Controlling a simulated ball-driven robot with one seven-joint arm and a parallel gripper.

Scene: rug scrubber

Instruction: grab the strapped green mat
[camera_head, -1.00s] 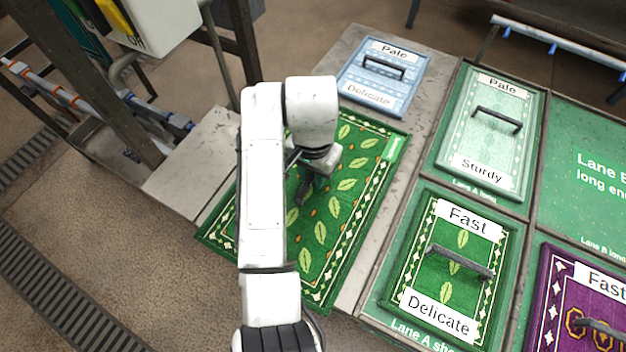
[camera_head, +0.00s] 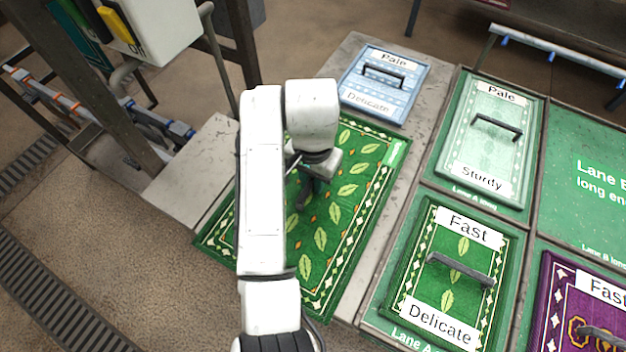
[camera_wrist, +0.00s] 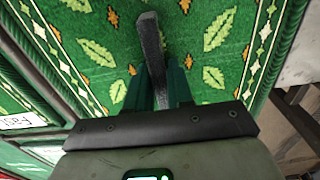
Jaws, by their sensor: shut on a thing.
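The large green leaf-patterned mat (camera_head: 335,245) lies flat on the grey worktop, partly hidden under my arm. A dark grey strap handle (camera_wrist: 150,45) stands out from the mat in the wrist view. My gripper (camera_head: 304,192) reaches down over the middle of the mat. In the wrist view its two dark green fingers (camera_wrist: 160,82) are shut on the strap, one on each side. The mat (camera_wrist: 100,55) fills most of that view around the strap.
To the right lie a blue Pale Delicate mat (camera_head: 382,82), a pale green Pale Sturdy mat (camera_head: 485,150), a smaller green Fast Delicate mat (camera_head: 440,290) and a purple mat (camera_head: 565,310), each with a handle. A metal post (camera_head: 115,85) stands at left.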

